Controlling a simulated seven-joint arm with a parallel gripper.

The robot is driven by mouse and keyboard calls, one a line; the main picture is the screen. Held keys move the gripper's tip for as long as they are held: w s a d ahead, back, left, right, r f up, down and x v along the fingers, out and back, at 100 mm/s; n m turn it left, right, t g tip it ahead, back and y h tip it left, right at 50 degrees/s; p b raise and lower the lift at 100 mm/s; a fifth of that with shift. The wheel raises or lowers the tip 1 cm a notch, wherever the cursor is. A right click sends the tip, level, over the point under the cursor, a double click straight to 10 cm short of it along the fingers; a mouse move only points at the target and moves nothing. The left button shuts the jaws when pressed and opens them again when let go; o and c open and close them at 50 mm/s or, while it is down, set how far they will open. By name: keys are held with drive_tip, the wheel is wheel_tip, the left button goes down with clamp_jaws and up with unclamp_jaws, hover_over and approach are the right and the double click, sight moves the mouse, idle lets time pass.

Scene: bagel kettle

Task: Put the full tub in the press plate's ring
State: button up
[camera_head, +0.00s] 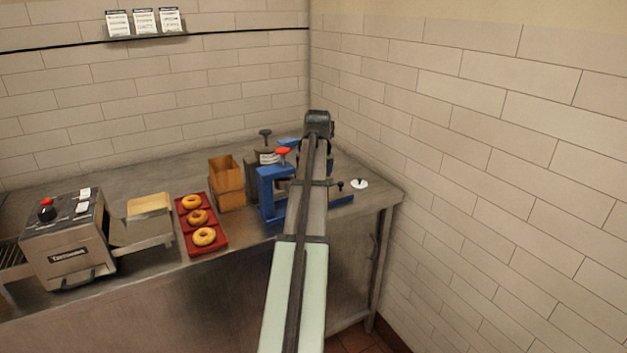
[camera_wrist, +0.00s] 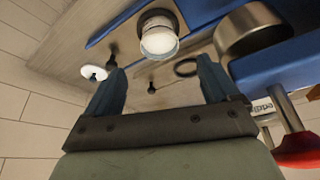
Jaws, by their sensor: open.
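The tub (camera_wrist: 159,41) shows white, with a clear wall, in the wrist view. It is upper middle, beyond my fingertips. A dark round band (camera_wrist: 154,17) is at its far end, by the blue press plate (camera_wrist: 116,24); I cannot tell whether this is the ring or whether the tub is seated in it. My gripper (camera_wrist: 158,64) is open, its blue fingers apart and nothing between them. In the head view my arm hides the tub and gripper. The blue press (camera_head: 268,194) with a red knob (camera_head: 283,151) stands left of my arm.
A metal cylinder (camera_wrist: 249,30) and the red knob (camera_wrist: 298,149) are close on the wrist view's right. A thin dark ring (camera_wrist: 187,66) and a white disc (camera_wrist: 93,72) are nearby. A red bagel tray (camera_head: 186,229), wooden boxes (camera_head: 226,184) and a toaster (camera_head: 66,242) stand left.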

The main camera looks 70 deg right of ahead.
drive_tip(key=shift+v, duration=1.35)
drive_tip(key=shift+o, duration=0.2)
drive_tip(key=shift+o, duration=0.8)
drive_tip(key=shift+d, duration=0.1)
drive_tip(key=s+d+m+g, duration=0.1)
drive_tip(key=s+d+m, duration=0.1)
drive_tip(key=d+m, duration=0.2)
drive_tip(key=s+d+r+m+g, duration=0.1)
drive_tip(key=s+d+m+g, duration=0.1)
drive_tip(key=d+m, duration=0.2)
drive_tip(key=s+d+m+g, duration=0.1)
drive_tip(key=s+d+m, duration=0.1)
drive_tip(key=d+m, duration=0.2)
drive_tip(key=shift+d+r+g+y, duration=0.15)
drive_tip(key=shift+d+y, duration=0.05)
drive_tip(key=shift+d, duration=0.4)
drive_tip(key=shift+d+r+g+y, duration=0.1)
drive_tip(key=shift+d+g+y, duration=0.1)
drive_tip(key=shift+d, duration=0.4)
drive_tip(key=shift+m, duration=0.8)
drive_tip(key=x, duration=1)
drive_tip(key=shift+s+d, duration=0.4)
drive_tip(key=shift+r, duration=0.1)
drive_tip(key=v, duration=1)
drive_tip(key=shift+w, duration=0.15)
